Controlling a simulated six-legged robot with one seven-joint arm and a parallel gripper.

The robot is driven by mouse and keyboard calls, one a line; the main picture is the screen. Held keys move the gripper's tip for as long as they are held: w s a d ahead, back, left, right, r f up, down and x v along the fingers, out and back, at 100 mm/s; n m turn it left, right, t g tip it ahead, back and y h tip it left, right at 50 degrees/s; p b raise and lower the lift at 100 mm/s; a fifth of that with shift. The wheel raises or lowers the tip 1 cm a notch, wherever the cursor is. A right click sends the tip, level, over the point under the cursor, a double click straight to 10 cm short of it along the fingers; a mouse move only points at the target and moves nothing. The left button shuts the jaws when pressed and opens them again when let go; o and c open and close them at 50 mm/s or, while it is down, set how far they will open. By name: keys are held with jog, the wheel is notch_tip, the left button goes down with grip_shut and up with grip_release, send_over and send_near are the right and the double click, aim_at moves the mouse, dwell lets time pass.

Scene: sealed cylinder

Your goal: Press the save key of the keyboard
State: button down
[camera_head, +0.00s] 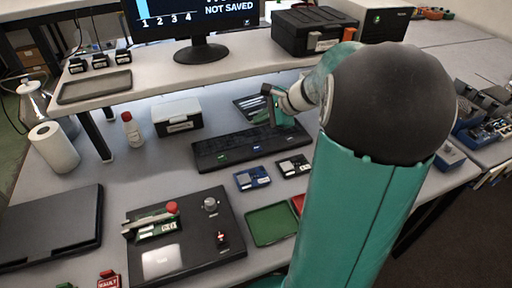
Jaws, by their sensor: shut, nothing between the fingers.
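The black keyboard (232,148) lies on the grey bench in the middle of the view. A few keys on it are coloured: a green one at left, a blue one at centre and a pale one at right. I cannot read their labels. My gripper (272,122) is shut and empty, pointing down over the right part of the keyboard. Whether it touches a key I cannot tell. The monitor (222,18) on the raised shelf reads "NOT SAVED" beside a bar and the numbers 1 2 3 4.
A white box (177,118) and a bottle (132,130) stand left of the keyboard. Blue and black modules (252,179) and a green tray (271,224) lie in front. A black panel with a lever (190,250) is nearer. The shelf edge runs behind the keyboard.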

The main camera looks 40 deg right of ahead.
aim_at(260, 148)
jog(key=shift+f, duration=4.1)
jog(key=shift+f, duration=0.1)
jog(key=shift+f, duration=0.3)
jog(key=shift+f, duration=0.35)
jog(key=shift+r, duration=0.8)
jog(key=shift+r, duration=2.5)
